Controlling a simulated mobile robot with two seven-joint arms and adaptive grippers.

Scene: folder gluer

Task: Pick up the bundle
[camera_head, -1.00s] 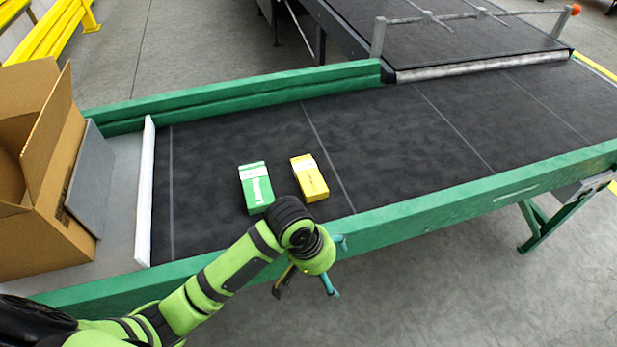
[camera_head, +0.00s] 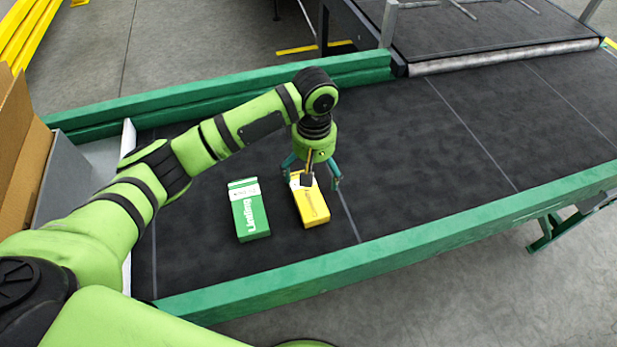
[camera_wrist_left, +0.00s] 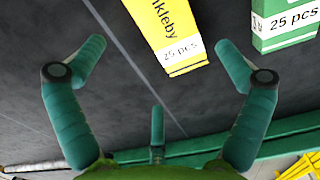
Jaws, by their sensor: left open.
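Two bundles lie side by side on the black belt (camera_head: 420,150): a yellow bundle (camera_head: 313,208) on the right and a green bundle (camera_head: 249,213) with a white band on the left. My left gripper (camera_head: 311,177) is open and empty, pointing down over the far end of the yellow bundle. In the left wrist view, the yellow bundle (camera_wrist_left: 172,32) shows at the top between the spread fingers, its near end marked "25 pcs". The green bundle (camera_wrist_left: 283,25) is at the upper right there, outside the fingers. My right gripper is not in view.
Green side rails (camera_head: 400,245) border the belt at front and back. An open cardboard box (camera_head: 22,150) stands at the left end beside a white strip (camera_head: 127,215). A metal roller (camera_head: 500,57) lies at the back right. The belt right of the bundles is clear.

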